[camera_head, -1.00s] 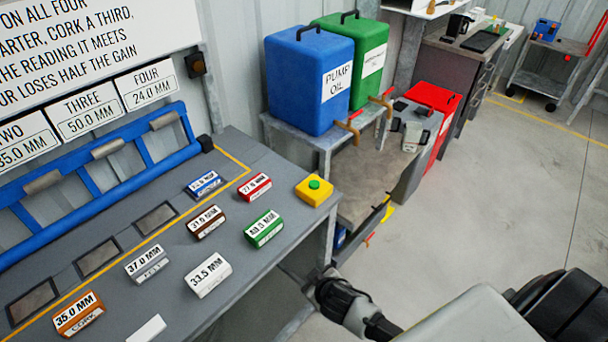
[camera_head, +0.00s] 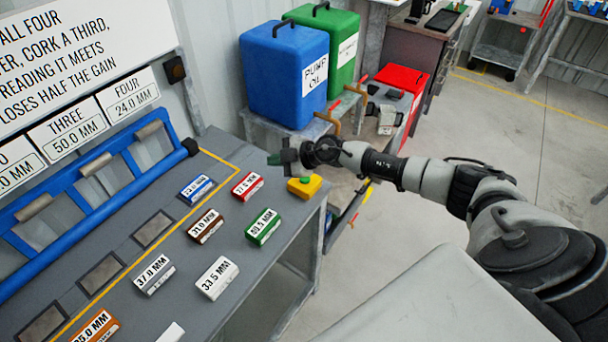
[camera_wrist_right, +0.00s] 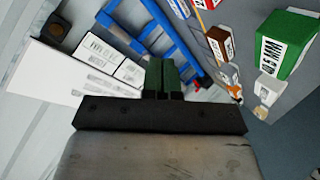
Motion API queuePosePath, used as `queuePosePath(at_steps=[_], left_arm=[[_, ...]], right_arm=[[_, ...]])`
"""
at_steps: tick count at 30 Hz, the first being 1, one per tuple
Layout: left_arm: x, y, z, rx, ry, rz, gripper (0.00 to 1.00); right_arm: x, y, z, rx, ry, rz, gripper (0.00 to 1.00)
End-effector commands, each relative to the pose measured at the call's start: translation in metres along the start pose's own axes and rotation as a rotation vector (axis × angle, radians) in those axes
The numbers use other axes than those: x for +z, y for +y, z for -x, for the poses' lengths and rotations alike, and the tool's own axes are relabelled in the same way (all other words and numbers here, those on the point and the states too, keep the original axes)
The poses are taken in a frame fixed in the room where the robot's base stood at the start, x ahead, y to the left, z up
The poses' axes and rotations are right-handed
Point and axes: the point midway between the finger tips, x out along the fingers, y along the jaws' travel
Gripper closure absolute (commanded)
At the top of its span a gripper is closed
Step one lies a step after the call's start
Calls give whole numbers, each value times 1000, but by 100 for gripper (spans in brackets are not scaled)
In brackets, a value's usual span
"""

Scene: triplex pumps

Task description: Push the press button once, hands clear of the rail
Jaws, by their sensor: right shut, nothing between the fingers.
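The blue rail (camera_head: 97,188) with grey rollers runs along the back of the bench, left of the gripper. The rail also shows in the right wrist view (camera_wrist_right: 178,38). My left gripper is out of view.
Labelled blocks lie on the bench near the button, including a red one (camera_head: 248,186), a green one (camera_head: 263,226) and a white one (camera_head: 218,278). A blue pump oil can (camera_head: 285,75) and a green can (camera_head: 335,40) stand behind on a lower table.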

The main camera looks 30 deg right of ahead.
Motion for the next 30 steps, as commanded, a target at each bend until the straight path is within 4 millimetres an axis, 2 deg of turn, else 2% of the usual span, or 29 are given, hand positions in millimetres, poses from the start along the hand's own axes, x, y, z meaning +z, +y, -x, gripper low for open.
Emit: queuePosePath(at_steps=[1,3,9,23,30], left_arm=[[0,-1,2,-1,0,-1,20],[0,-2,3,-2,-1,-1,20],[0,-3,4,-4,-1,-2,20],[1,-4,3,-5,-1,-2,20],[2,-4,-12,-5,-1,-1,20]], right_arm=[[15,13,12,-42,-61,15,100],[32,22,24,-89,-130,16,100],[59,38,48,-150,-249,7,100],[63,39,52,-160,-268,3,100],[71,32,46,-160,-267,4,100]])
